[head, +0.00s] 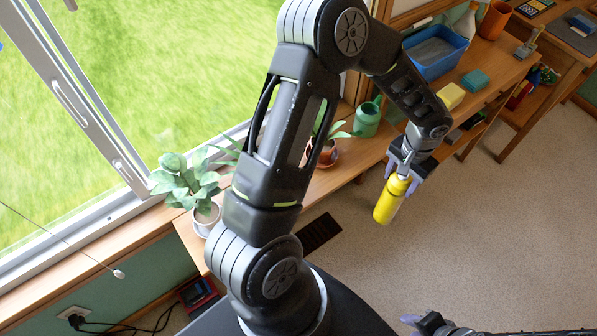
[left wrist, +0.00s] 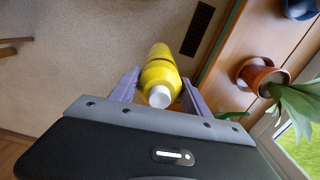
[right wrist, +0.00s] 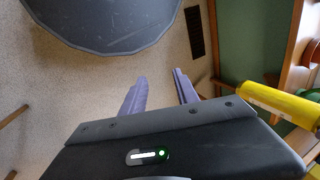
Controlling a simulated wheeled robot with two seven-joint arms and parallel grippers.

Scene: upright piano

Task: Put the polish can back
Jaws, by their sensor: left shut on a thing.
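The yellow polish can (head: 390,200) with a white cap hangs in the air over the carpet, right of the plant bench, tilted. My left gripper (head: 400,174) is shut on it near its upper end. In the left wrist view the can (left wrist: 160,74) sits between the two purple fingers, cap toward the camera. The can also shows at the right of the right wrist view (right wrist: 282,104). My right gripper (right wrist: 160,90) has its fingers apart with nothing between them. Only a small part of it shows at the bottom of the head view.
A wooden bench along the window holds a potted plant (head: 205,205), a green watering can (head: 367,120), a blue tray (head: 434,52), a yellow sponge (head: 450,96) and a teal block (head: 475,81). A dark floor vent (head: 319,233) lies beside it. The carpet at right is clear.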

